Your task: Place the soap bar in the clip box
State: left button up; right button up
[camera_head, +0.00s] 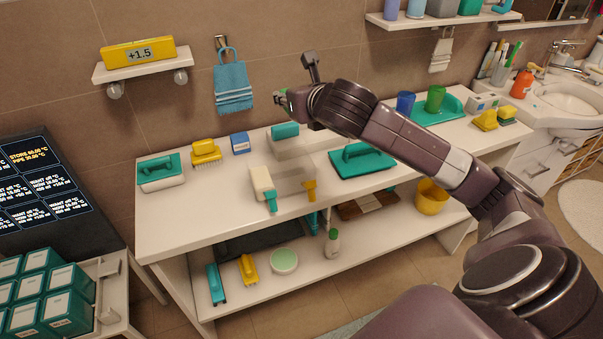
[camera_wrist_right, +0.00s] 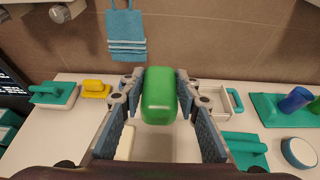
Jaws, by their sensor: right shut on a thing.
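My right gripper (camera_wrist_right: 160,90) is shut on a green soap bar (camera_wrist_right: 159,96), which sits between its two fingers. In the head view the right gripper (camera_head: 284,98) is above the back of the counter, and only a little green of the soap shows there. A pale, partly see-through box (camera_head: 290,178) stands on the counter below the gripper, apart from the soap. It has teal and yellow clip parts and appears to be the clip box. In the wrist view the soap and fingers hide part of the area beneath. My left gripper is not in view.
A white box with a teal lid (camera_head: 161,172), a yellow brush (camera_head: 205,152) and a small blue box (camera_head: 240,143) stand left on the counter (camera_head: 205,215). A teal handled piece (camera_head: 362,160) lies right. A blue towel (camera_head: 233,85) hangs behind.

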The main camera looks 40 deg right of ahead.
jog(key=f+b, duration=0.1)
jog(key=f, duration=1.8)
jog(key=shift+a+f, duration=0.1)
jog(key=shift+a, duration=0.1)
jog(key=shift+f, duration=0.3)
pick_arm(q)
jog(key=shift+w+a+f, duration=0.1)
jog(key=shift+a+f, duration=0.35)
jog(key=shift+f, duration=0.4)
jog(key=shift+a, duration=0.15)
pick_arm(e)
jog(key=shift+f, duration=0.1)
jog(key=shift+f, duration=0.1)
